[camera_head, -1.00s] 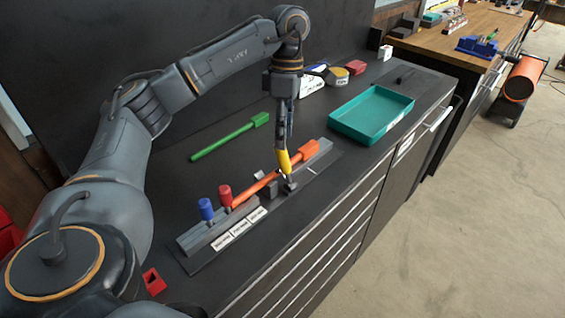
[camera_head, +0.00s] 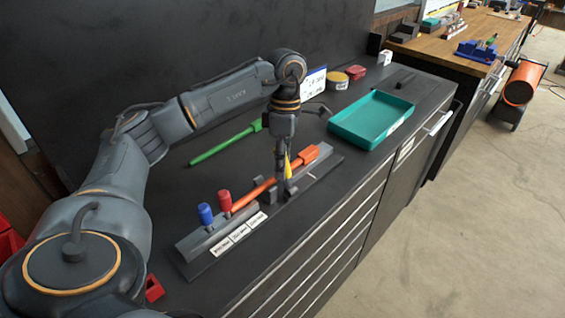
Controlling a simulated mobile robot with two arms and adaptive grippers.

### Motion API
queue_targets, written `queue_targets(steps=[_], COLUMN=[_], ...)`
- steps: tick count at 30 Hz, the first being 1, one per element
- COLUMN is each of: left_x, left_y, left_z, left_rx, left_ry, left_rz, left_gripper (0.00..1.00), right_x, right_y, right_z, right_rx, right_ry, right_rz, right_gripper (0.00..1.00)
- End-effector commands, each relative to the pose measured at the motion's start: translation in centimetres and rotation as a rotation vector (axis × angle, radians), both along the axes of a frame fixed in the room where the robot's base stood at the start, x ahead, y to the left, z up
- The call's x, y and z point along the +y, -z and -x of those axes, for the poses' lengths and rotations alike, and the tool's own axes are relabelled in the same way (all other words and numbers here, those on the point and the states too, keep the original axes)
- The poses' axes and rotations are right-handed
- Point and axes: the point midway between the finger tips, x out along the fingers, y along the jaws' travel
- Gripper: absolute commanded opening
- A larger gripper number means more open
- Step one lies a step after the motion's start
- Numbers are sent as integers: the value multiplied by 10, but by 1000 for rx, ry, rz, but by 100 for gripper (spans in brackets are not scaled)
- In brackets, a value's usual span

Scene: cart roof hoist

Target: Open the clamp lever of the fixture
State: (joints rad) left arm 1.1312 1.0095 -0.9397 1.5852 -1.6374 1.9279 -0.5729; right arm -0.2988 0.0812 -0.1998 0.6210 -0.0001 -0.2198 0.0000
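The fixture (camera_head: 190,249) is a long dark grey base on the bench, with an orange-headed tool (camera_head: 310,154) lying along it. The yellow clamp lever (camera_head: 288,168) stands roughly upright at the right part of the fixture, partly hidden by my gripper. My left gripper (camera_head: 281,178) points down just left of the lever, in front of the orange shaft and close to the clamp block. Its fingers look narrow from here; I cannot tell whether they are apart or touch the lever. My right gripper is out of view.
A blue knob (camera_head: 205,213) and a red knob (camera_head: 225,201) stand on the fixture's left part. A green tool (camera_head: 224,145) lies behind it. A teal tray (camera_head: 350,133) is to the right. Bare bench top lies in front of the fixture.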

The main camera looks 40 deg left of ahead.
Motion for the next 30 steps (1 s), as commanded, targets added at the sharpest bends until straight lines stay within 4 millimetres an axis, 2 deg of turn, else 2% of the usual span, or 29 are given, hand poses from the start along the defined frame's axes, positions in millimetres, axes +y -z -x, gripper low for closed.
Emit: queue_targets(steps=[1, 2, 13, 20, 30], left_x=[0, 0, -2, -11, -31], left_y=[0, 0, -2, -5, -12], left_z=[0, 0, 0, 0, 2], left_rx=[0, 0, -3, -14, -35], left_ry=[0, 0, 2, 4, 6], left_rz=[0, 0, -23, -136, -388], left_gripper=[5, 0, 0, 0, 0], right_x=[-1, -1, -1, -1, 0], right_y=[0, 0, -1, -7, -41], right_z=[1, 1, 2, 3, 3], right_rx=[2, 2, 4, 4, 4], right_ry=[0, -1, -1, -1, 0], right_rz=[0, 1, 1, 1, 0], right_gripper=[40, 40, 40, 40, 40])
